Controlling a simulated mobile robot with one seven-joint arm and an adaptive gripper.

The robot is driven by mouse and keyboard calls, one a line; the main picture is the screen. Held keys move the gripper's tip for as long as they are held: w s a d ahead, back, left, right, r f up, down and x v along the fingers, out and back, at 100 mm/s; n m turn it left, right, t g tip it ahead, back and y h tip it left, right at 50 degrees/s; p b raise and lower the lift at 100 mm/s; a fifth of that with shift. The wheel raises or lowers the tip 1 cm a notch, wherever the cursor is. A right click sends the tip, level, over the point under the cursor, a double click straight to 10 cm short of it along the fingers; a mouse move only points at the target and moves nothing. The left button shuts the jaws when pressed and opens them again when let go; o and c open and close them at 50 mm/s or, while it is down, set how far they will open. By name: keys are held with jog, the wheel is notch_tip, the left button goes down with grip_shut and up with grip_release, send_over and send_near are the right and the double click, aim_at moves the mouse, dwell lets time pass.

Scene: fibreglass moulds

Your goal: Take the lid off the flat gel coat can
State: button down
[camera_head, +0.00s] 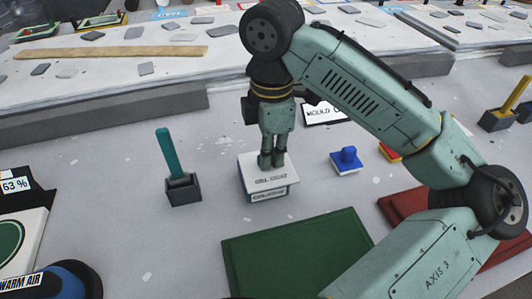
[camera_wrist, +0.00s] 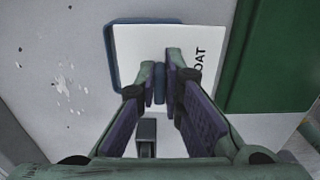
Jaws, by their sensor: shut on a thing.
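The flat gel coat can (camera_head: 268,194) stands on the grey bench, a low square box with lettering on its front. Its white square lid (camera_head: 255,170) has lettering on top and lies over the can; I cannot tell whether it is fully seated or slightly raised. My gripper (camera_head: 272,162) points straight down at the middle of the lid. In the wrist view the fingertips (camera_wrist: 168,80) are shut on a small dark blue grip (camera_wrist: 159,84) on the lid (camera_wrist: 137,50). A blue edge shows along the lid's left and top sides there. The fingers hide part of the lid.
A teal-handled tool stands in a dark holder (camera_head: 183,189) left of the can. A blue stamp-like block (camera_head: 346,160) sits to the right. A green mat (camera_head: 295,250) lies in front, a red one (camera_head: 410,205) further right. A mould sign (camera_head: 323,112) stands behind.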

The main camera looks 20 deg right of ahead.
jog(key=s, duration=0.4)
jog(key=s+r+b, duration=0.1)
jog(key=s, duration=0.4)
jog(key=s+d, duration=0.1)
jog(key=s, duration=0.3)
jog(key=shift+s+r+b, duration=0.15)
jog(key=shift+b, duration=0.15)
jog(key=shift+s, duration=0.15)
jog(key=shift+a, duration=0.1)
